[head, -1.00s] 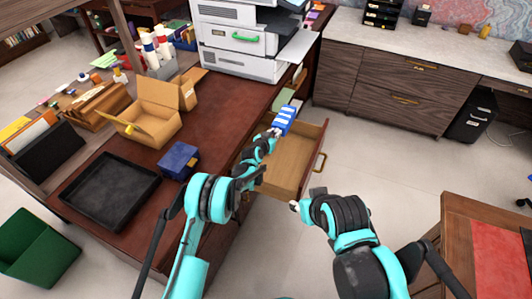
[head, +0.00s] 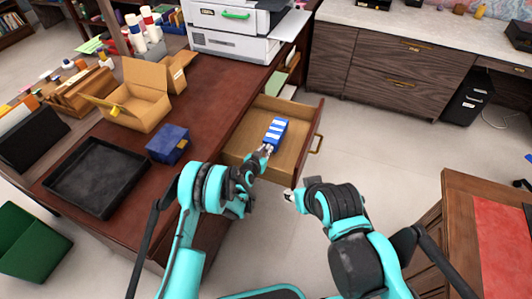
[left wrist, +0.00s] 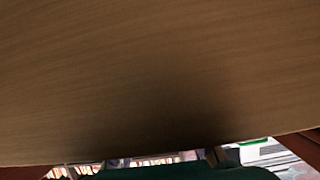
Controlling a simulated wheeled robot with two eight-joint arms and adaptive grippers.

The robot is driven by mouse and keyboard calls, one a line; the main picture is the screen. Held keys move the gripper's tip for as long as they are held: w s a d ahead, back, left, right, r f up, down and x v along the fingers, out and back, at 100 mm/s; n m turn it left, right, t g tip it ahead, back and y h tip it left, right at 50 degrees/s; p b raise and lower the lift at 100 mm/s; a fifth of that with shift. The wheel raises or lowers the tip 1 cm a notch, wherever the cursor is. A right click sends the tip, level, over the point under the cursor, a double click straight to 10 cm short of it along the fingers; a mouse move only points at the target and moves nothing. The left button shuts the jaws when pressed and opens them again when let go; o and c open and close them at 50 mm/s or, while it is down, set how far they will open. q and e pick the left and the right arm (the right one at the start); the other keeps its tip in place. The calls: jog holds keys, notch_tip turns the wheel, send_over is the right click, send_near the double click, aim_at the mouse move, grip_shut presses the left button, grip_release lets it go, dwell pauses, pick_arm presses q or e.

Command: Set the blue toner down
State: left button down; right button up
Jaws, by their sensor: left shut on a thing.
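The blue toner (head: 276,132), a blue box with white stripes, is over the open wooden drawer (head: 250,132). My left gripper (head: 267,148) is shut on its near end. In the head view the toner lies within the drawer's outline; I cannot tell whether it touches the drawer floor. Brown wood grain (left wrist: 150,70) fills most of the left wrist view, and the toner cannot be made out there. My right gripper (head: 289,196) is in front of the drawer, over the floor, too small to read its fingers.
A dark blue box (head: 168,144), a black tray (head: 70,205) and an open cardboard box (head: 135,105) are on the leather-topped desk. A printer (head: 235,45) stands at the back. The drawer's front with its handle (head: 317,143) faces right.

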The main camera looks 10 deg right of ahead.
pick_arm(q)
jog(key=shift+r, duration=0.1)
jog(key=shift+s+f, duration=0.1)
jog(key=shift+f, duration=0.4)
